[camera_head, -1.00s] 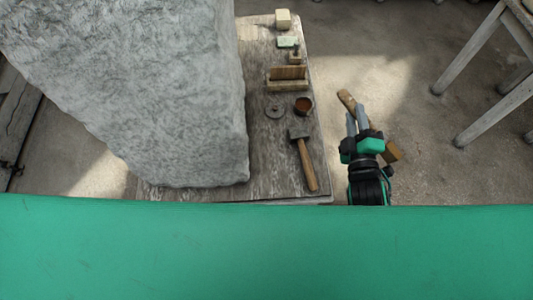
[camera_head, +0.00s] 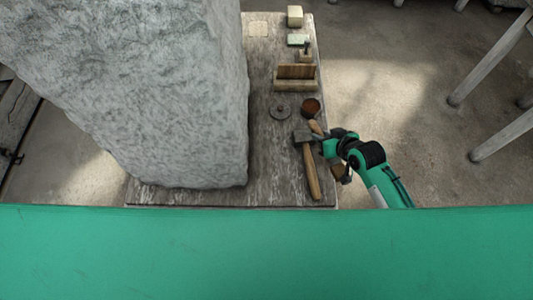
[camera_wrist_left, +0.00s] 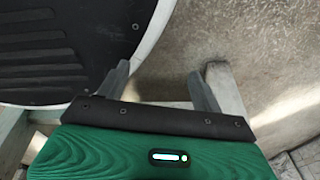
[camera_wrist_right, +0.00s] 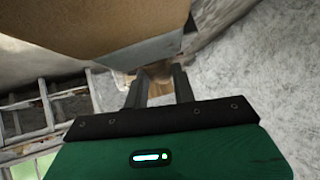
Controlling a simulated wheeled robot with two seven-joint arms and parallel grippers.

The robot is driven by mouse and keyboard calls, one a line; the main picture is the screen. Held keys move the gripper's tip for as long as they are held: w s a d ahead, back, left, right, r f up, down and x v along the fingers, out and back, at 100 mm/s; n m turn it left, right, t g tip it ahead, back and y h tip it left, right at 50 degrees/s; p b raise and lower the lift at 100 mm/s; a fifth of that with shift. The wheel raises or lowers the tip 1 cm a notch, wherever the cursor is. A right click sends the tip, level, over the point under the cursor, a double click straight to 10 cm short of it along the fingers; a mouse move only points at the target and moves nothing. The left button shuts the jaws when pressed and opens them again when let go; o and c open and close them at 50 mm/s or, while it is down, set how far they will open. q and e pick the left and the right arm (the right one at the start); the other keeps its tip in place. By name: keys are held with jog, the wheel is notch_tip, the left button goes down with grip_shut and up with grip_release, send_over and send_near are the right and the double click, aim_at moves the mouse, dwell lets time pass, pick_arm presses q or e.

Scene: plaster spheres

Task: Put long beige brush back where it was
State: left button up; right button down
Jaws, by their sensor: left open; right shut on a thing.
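My right gripper (camera_head: 320,138) is shut on the long beige brush. The brush's pale handle end (camera_head: 316,127) sticks out past the fingers above the table's right side.
The wooden table (camera_head: 268,165) holds a hammer (camera_head: 309,165), reddish-brown cup (camera_head: 311,107), round grey disc (camera_head: 280,112), wooden holder (camera_head: 296,86), green-white block (camera_head: 298,40) and cream block (camera_head: 295,16). A big stone block (camera_head: 190,110) stands left. Stool legs (camera_head: 505,132) are far right.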

jog(key=a, duration=0.6)
jog(key=a+f+p, duration=0.1)
jog(key=a, duration=0.5)
jog(key=a+f, duration=0.1)
jog(key=a, duration=0.4)
jog(key=shift+a+f+p, duration=0.1)
jog(key=shift+a+p, duration=0.25)
jog(key=shift+a, duration=0.05)
notch_tip(320, 180, down, 4)
jog(key=shift+r, duration=0.1)
jog(key=shift+a+f, duration=0.2)
jog(key=shift+f, duration=0.25)
pick_arm(q)
jog(key=s, duration=0.2)
jog(key=shift+s+a, duration=0.2)
jog(key=shift+s, duration=0.1)
pick_arm(e)
jog(key=c, duration=1.1)
grip_release()
jog(key=shift+c, duration=0.2)
